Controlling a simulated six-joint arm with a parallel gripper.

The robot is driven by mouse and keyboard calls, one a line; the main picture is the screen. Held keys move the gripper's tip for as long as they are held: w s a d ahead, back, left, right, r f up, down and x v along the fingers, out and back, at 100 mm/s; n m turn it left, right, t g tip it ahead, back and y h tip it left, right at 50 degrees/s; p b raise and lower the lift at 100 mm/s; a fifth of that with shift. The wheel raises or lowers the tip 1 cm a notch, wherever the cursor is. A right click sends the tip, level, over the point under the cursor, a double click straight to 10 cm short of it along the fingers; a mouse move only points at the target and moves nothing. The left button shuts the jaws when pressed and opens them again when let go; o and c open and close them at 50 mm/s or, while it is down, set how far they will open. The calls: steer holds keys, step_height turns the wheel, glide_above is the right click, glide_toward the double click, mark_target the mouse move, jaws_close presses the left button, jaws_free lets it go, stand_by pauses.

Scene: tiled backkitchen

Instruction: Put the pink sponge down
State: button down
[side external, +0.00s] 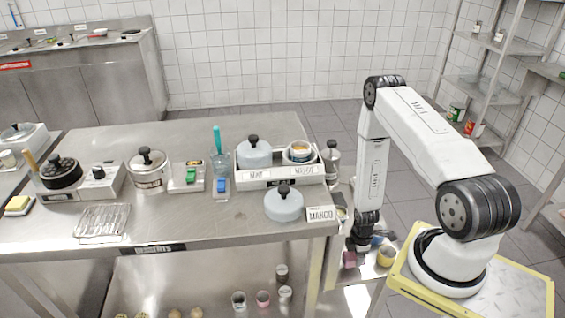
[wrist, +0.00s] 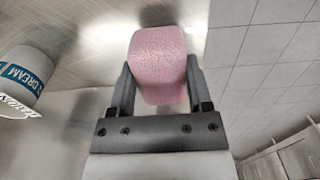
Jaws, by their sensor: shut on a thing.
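The pink sponge (wrist: 158,62) is a rounded block between the two fingers of my gripper (wrist: 158,85) in the wrist view. The fingers press on its left and right sides. In the side view my gripper (side external: 355,246) points down past the right end of the steel table, and the sponge (side external: 349,259) shows small and pink at its tip. It is over or near a lower metal surface there; I cannot tell whether it touches that surface.
A tub labelled cream (wrist: 25,78) stands close on the left in the wrist view. The steel table (side external: 250,232) holds pots, a white tray with pots, and a wire rack (side external: 103,221).

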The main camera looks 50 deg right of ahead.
steer(key=shift+f, duration=1.1)
jaws_free()
steer(key=shift+f, duration=0.15)
steer(key=shift+r, duration=0.2)
steer(key=shift+r, duration=6)
